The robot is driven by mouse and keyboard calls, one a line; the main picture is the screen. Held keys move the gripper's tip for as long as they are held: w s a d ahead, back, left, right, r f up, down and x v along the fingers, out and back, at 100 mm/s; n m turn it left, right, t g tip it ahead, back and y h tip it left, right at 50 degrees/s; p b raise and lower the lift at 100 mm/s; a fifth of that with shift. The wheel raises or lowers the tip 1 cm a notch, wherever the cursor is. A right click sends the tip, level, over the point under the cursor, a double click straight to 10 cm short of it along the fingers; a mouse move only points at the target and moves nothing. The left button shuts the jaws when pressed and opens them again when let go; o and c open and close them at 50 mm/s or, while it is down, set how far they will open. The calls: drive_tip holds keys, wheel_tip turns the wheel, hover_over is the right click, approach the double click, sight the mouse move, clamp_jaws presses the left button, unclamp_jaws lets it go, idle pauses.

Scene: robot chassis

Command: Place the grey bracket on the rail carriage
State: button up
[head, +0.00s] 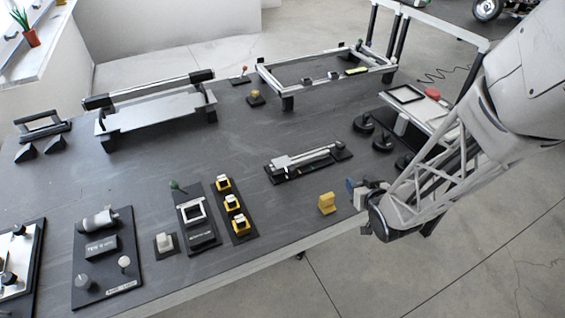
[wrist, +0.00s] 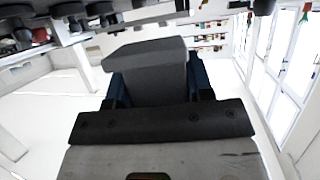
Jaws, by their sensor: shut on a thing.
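My gripper (head: 353,187) is at the table's front right edge in the head view, with its blue fingers pointing left. In the wrist view it is shut on the grey bracket (wrist: 150,62), a dark grey angular block between the two blue fingers. I cannot make out the bracket in the head view. A silver rail on a dark base (head: 305,160) lies on the table, left of and beyond my gripper. It looks like the rail with the carriage; a light block (head: 283,161) at its left end may be the carriage. The gripper is apart from it.
A yellow bracket-like block (head: 327,203) stands close to the left of my gripper. Round black pieces (head: 364,124) stand behind it. Yellow-and-white blocks on a dark strip (head: 233,203) lie further left. The table (head: 235,130) is clear behind the rail.

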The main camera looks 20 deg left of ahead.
drive_tip(key=w+a+r+m+t+h, duration=0.2)
drive_tip(key=w+a+r+m+h, duration=0.15)
drive_tip(key=w, duration=0.45)
wheel_tip(320, 180, up, 4)
drive_tip(key=f+m+h, duration=0.1)
drive_tip(key=m+h, duration=0.7)
drive_tip(key=h, duration=0.1)
hover_over(286, 158)
drive_tip(key=shift+d+r+n+g, duration=0.1)
drive_tip(key=shift+r+n+g, duration=0.15)
drive_tip(key=shift+g, duration=0.15)
drive_tip(key=shift+f, duration=3.15)
drive_tip(key=shift+f, duration=1.85)
